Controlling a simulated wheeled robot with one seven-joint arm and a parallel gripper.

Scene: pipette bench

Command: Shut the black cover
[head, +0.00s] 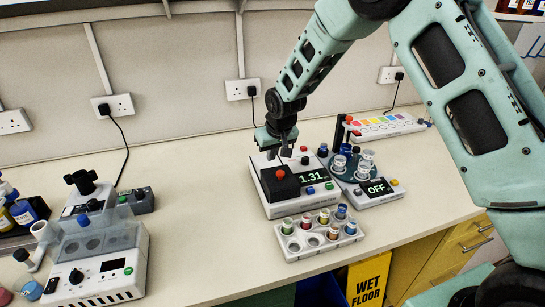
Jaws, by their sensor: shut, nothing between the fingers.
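The black cover (281,184) has a red knob on top and sits at the left part of a white device (303,205) whose display reads 1.31. I cannot tell from this view how far the cover stands open. My gripper (288,152) is shut and empty. It points down just above and behind the cover, near the device's back edge. It looks apart from the red knob, though the gap is hard to judge.
A vial rack (318,246) stands in front of the device. A second device (378,191) showing OFF, with glass vials, is close on the right. A multi-coloured strip unit (384,126) lies behind. A machine with a clear lid (98,240) stands left; the bench between is clear.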

